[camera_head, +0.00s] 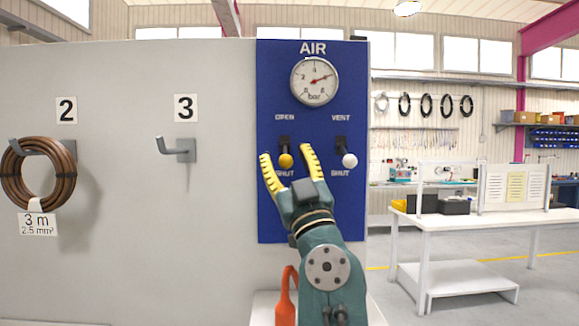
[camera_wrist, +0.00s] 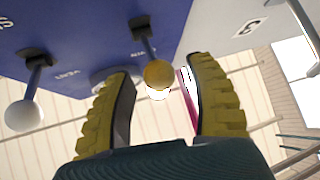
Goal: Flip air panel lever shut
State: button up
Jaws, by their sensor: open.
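The blue air panel (camera_head: 312,220) carries a round gauge and two black levers. The left lever has a yellow ball knob (camera_head: 286,160), seen between the OPEN and SHUT labels, just above SHUT. The right lever has a white ball knob (camera_head: 349,160) under VENT. My gripper (camera_head: 286,153) is open, with one yellow finger on each side of the yellow knob. In the wrist view, the yellow knob (camera_wrist: 159,74) shows between the open fingertips of my gripper (camera_wrist: 160,68), with no clear contact. The white knob (camera_wrist: 24,115) is outside them. The levers' exact tilt is hard to tell.
A brown cable coil (camera_head: 38,180) hangs on the hook under sign 2. The hook (camera_head: 177,149) under sign 3 is empty. An orange item (camera_head: 286,300) stands beside my arm below the panel. A white workbench (camera_head: 480,222) is off to the right.

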jog(key=v, duration=0.7)
jog(key=shift+s, duration=0.1)
